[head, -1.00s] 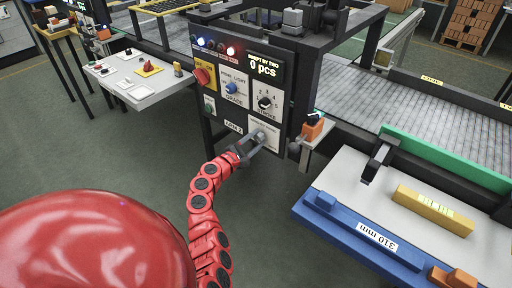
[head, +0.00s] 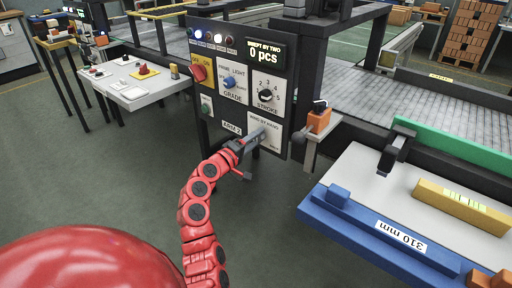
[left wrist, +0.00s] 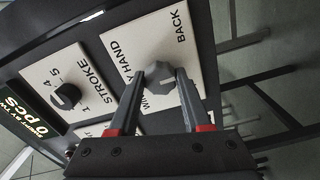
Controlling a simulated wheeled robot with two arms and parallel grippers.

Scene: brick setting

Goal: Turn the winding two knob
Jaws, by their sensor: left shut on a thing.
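The winding knob is a grey faceted knob (left wrist: 160,77) on a white plate (left wrist: 132,50) marked "HAND" and "BACK" in the left wrist view. In the head view the plate (head: 272,142) is at the lower right of the dark control panel, and my gripper largely hides the knob. My left gripper (left wrist: 161,76) has its two fingers on either side of the knob and is shut on it. In the head view the left gripper (head: 258,136) reaches the plate from the lower left. My right gripper is not in view.
Above the plate is the black stroke knob (head: 266,96); a blue grade knob (head: 230,83) and red switch (head: 198,73) are to its left. The display (head: 265,52) reads 0 pcs. An orange block (head: 319,120) stands right of the panel, near a blue-edged bench (head: 365,230).

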